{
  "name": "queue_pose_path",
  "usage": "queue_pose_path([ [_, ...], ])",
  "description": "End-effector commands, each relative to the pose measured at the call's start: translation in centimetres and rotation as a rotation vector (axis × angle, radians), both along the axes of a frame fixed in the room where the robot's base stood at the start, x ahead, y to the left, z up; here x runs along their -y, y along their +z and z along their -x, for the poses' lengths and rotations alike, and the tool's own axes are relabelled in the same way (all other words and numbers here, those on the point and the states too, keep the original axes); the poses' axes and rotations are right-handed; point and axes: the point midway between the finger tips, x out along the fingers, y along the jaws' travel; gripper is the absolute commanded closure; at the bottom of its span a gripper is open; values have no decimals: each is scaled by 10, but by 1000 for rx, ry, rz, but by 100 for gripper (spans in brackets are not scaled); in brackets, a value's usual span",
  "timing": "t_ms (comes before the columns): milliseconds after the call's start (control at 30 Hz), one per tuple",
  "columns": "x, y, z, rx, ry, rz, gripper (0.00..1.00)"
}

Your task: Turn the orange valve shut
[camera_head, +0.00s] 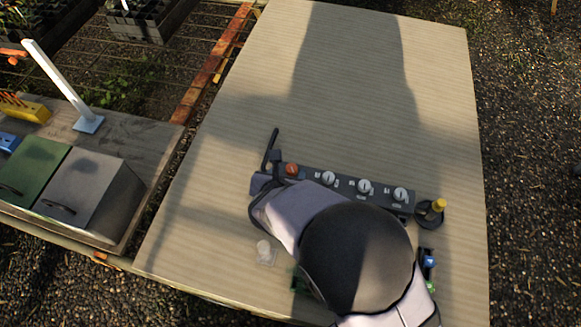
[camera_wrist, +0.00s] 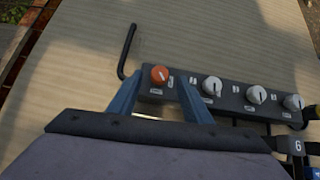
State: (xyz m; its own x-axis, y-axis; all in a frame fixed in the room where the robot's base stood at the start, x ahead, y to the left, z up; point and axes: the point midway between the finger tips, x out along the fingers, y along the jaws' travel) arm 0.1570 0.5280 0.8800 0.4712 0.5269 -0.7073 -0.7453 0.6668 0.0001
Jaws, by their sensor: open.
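The orange valve (camera_head: 291,169) is a round orange knob at the left end of a dark manifold bar (camera_head: 347,187) on the table. In the wrist view the orange valve (camera_wrist: 160,75) stands just beyond the fingertips, between their lines. My gripper (camera_wrist: 156,88) is open and empty, with its two blue-grey fingers on either side of the near edge of the bar. Whether a finger touches the bar or the knob I cannot tell. In the head view my arm hides most of the gripper.
Several white-grey knobs (camera_head: 364,187) sit along the bar to the right of the orange one. A black bent rod (camera_wrist: 127,50) stands at the bar's left end. A yellow-topped item (camera_head: 438,206) is at its right end. The table (camera_head: 350,60) behind is clear.

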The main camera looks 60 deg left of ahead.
Motion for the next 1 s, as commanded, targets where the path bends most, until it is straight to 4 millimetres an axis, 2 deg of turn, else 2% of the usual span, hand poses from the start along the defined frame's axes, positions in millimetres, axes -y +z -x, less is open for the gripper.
queue_pose_path([
  [300, -16, -22, -15, 0, 1, 1, 55],
  [733, -20, -27, -18, 0, 0, 0, 55],
  [767, -20, -27, -18, 0, 0, 0, 60],
  [900, -20, -26, -18, 0, 0, 0, 93],
  [933, -20, -26, -18, 0, 0, 0, 97],
  [1000, -20, -26, -18, 0, 0, 0, 96],
])
